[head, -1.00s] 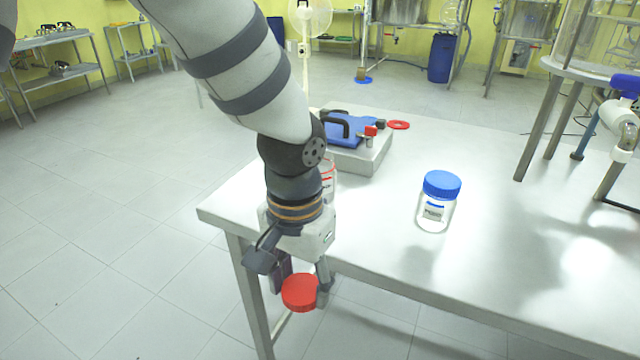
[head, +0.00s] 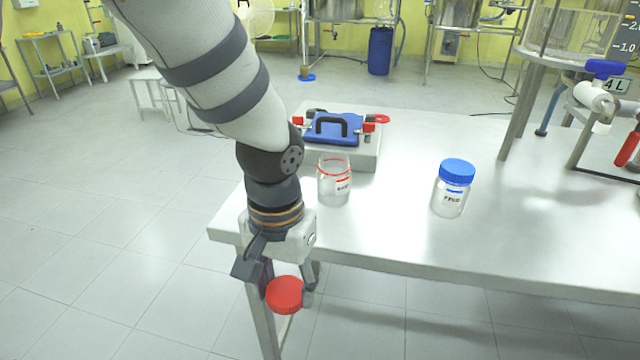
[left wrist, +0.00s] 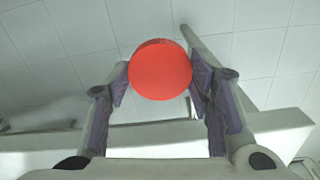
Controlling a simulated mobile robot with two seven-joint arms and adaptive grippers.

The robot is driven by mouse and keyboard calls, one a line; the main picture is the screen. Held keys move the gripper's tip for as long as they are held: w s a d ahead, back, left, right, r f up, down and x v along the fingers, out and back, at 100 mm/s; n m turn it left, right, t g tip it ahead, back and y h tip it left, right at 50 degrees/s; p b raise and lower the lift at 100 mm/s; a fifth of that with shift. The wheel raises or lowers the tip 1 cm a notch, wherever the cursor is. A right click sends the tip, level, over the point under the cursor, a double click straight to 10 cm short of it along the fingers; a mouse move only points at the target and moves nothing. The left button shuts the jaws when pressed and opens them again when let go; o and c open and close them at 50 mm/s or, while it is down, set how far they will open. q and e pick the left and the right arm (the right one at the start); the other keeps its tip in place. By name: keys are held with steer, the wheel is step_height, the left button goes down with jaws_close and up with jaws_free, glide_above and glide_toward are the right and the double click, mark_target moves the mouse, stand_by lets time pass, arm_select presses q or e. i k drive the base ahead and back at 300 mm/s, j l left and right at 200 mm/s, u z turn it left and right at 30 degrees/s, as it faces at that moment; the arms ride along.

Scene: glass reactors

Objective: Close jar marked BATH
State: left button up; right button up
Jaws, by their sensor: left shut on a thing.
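A clear open jar (head: 335,184) with a red ring at its neck stands upright on the table; its small label is hard to read. My left gripper (head: 287,288) is shut on a red lid (head: 285,295) and holds it off the table's front edge, to the left of and lower in the picture than the open jar. In the left wrist view the red lid (left wrist: 160,70) sits between both fingertips. A second clear jar (head: 450,197) with a blue lid (head: 457,171) on it stands to the right. My right gripper is not in view.
The metal table (head: 400,235) is bare around the jars. A blue device with a black handle (head: 333,129) sits on a grey block behind the open jar. A reactor stand (head: 520,95) rises at the right.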

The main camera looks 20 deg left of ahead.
mark_target(333, 175)
steer(key=j+z, duration=0.15)
steer(key=j, duration=0.25)
steer(key=k+j+z, duration=0.2)
steer(key=j, duration=0.15)
steer(key=j+z, duration=0.15)
steer(key=j, duration=0.2)
steer(key=j+z, duration=0.15)
steer(key=j, duration=0.2)
steer(key=k+j+z, duration=0.2)
steer(key=j, duration=0.2)
steer(key=j+z, duration=0.15)
steer(key=j, duration=0.2)
steer(key=j+z, duration=0.25)
steer(key=j, duration=0.3)
steer(key=j+z, duration=0.3)
steer(key=j, duration=0.25)
steer(key=k, duration=0.05)
